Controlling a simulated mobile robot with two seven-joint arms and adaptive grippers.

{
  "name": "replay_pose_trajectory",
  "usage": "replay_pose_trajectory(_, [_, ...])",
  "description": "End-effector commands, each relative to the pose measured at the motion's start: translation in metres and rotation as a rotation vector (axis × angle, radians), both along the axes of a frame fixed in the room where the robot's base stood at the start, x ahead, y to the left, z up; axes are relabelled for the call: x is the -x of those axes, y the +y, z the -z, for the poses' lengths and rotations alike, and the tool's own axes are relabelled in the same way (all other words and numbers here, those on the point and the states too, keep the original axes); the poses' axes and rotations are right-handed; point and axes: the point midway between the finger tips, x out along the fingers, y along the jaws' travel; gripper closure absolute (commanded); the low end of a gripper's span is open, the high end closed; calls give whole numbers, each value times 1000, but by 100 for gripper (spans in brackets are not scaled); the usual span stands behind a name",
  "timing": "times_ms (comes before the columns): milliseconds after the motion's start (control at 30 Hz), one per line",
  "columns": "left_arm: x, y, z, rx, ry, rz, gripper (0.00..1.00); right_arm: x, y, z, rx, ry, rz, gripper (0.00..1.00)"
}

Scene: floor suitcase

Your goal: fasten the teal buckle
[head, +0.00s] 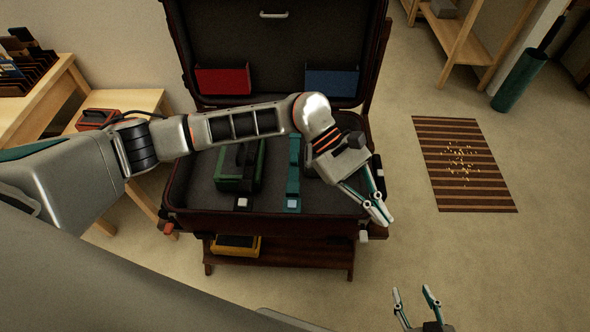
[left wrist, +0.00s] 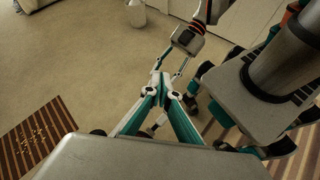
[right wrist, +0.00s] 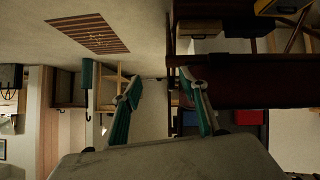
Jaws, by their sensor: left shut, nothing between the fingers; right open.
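A teal strap (head: 293,172) runs front to back inside the open suitcase (head: 175,190). A buckle part with a pale square (head: 292,203) lies at its front end, near the suitcase's front rim; I cannot tell whether it is fastened. My left arm crosses above the suitcase and hides part of its inside. My left gripper (head: 387,220) is shut and empty at the suitcase's front right corner, right of the teal strap; its closed fingers also show in the left wrist view (left wrist: 161,82). My right gripper (head: 416,290) is open and empty, low at the right, apart from the suitcase.
A green case (head: 233,185) lies left of the strap. The raised lid has a red pocket (head: 222,80) and a blue pocket (head: 331,83). A yellow item (head: 236,252) is below the suitcase. A striped mat (head: 440,135) lies right; the floor between is clear.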

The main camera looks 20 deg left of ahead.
Motion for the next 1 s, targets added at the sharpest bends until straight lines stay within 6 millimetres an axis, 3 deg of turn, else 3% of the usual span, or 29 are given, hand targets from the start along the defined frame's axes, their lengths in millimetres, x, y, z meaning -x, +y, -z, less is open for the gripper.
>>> replay_pose_trajectory(100, [-39,60,30,-183,-222,171,100,5,0,13,5,17,0,57])
replay_pose_trajectory(200, [-74,114,39,-332,-360,303,100,6,-1,16,8,19,-2,57])
replay_pose_trajectory(300, [-105,164,37,-460,-450,405,100,4,-2,17,10,15,-1,57])
replay_pose_trajectory(433, [-132,210,27,-578,-509,489,100,0,-3,18,14,9,-1,57])
replay_pose_trajectory(533, [-142,229,20,-623,-528,521,100,-2,-4,17,17,4,-4,57])
replay_pose_trajectory(667, [-145,236,24,-642,-534,537,100,-4,-5,16,21,0,-7,57])
replay_pose_trajectory(1000, [-131,232,78,-638,-530,536,100,-1,-4,19,20,4,-12,57])
